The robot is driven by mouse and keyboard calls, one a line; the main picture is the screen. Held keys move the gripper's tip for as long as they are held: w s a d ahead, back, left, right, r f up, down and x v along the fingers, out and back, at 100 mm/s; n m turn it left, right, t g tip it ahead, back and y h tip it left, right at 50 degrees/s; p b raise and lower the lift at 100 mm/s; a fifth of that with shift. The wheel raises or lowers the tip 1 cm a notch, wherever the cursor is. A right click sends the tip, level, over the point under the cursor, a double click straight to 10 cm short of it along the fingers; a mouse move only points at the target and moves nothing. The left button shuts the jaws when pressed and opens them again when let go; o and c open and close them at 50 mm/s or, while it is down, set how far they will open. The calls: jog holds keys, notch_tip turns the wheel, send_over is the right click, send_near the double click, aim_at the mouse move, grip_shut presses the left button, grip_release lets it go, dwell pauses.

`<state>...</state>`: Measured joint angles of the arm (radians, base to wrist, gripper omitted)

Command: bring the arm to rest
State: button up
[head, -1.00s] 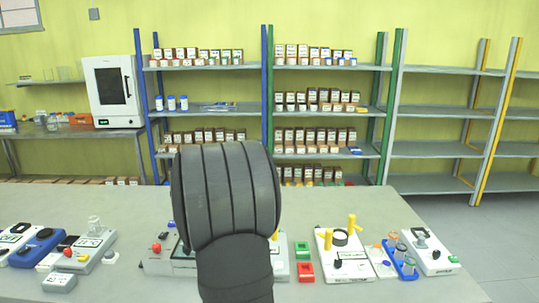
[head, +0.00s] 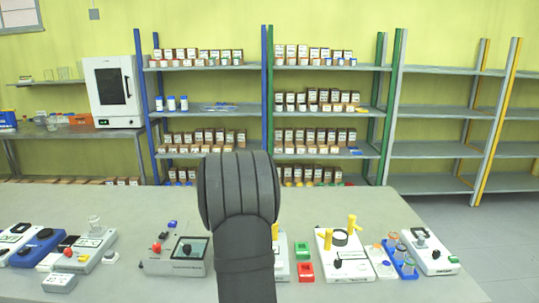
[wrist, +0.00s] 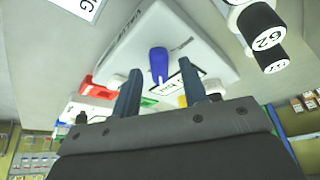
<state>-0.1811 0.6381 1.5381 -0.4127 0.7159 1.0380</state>
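My gripper (wrist: 160,68) shows in the wrist view with its two dark fingers apart and nothing seen held between them. Past the fingers is a white device (wrist: 195,35) with a blue lever (wrist: 158,65), which appears in the gap between the fingertips but further off. In the head view my dark, rounded arm link stands in the middle of the picture, in front of the bench. It hides the gripper and part of a white device behind it.
The grey bench (head: 330,207) carries a row of devices: a grey box with a dark plate (head: 178,266), green (head: 302,249) and red (head: 306,271) blocks, a white device with yellow handles (head: 342,265) and a blue vial rack (head: 402,262). Black numbered cylinders (wrist: 260,25) show in the wrist view.

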jog(key=shift+d+n+t+y, duration=0.15)
jog(key=shift+n+y, duration=0.4)
jog(key=shift+n, duration=0.8)
jog(key=shift+n+t+y, duration=0.15)
jog(key=shift+n+y, duration=0.4)
jog(key=shift+n, duration=0.8)
jog(key=o, duration=0.6)
jog(key=shift+o, duration=0.2)
notch_tip(320, 180, up, 17)
jog(key=n+g, duration=0.4)
jog(key=n, duration=0.7)
jog(key=f, duration=1.7)
jog(key=shift+w, duration=0.25)
